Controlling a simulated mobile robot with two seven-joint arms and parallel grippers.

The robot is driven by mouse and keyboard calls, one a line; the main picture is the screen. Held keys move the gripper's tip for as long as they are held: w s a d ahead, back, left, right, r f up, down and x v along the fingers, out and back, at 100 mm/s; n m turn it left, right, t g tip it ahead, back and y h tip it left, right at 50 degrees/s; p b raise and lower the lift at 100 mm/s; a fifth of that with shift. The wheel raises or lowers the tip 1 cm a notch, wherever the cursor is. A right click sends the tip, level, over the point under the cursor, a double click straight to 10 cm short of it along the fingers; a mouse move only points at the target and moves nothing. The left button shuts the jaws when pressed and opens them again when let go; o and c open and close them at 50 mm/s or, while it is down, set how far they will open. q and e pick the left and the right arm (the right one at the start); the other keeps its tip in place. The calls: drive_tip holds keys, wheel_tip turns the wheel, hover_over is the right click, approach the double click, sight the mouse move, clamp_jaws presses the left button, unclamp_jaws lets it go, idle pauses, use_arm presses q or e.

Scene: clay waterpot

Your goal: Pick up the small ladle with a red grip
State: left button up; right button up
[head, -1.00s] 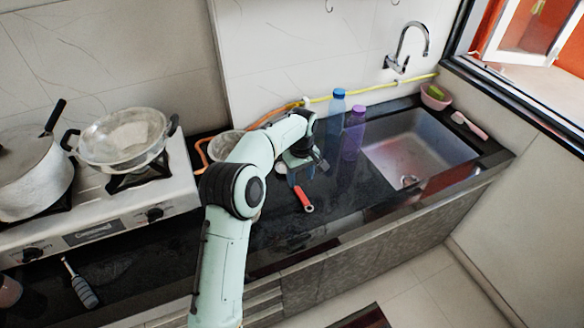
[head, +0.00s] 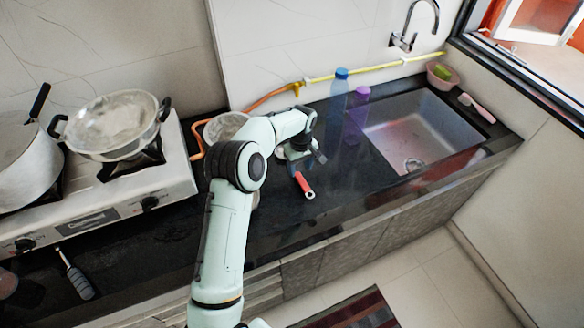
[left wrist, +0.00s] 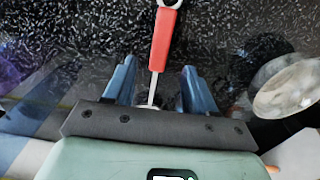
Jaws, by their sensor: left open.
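The small ladle has a red grip (head: 304,186) and lies on the dark counter, just in front of my left gripper (head: 304,157). In the left wrist view its red grip (left wrist: 163,40) points away from the gripper. Its thin metal shaft runs back between the two blue fingers of my left gripper (left wrist: 158,68). The fingers are open, with a gap on each side of the shaft. The ladle's bowl end is mostly hidden under the gripper body. My right gripper is not in view.
A blue bottle (head: 339,88) and a purple bottle (head: 358,105) stand right of the gripper, before the sink (head: 425,130). A pale bowl (head: 226,126) is behind my arm. A stove with a pan (head: 112,125) is left. A grey-handled utensil (head: 80,283) lies front left.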

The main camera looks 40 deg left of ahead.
sight(301, 179)
use_arm(q)
drive_tip(key=f, duration=0.5)
drive_tip(key=shift+d, duration=0.3)
clamp_jaws()
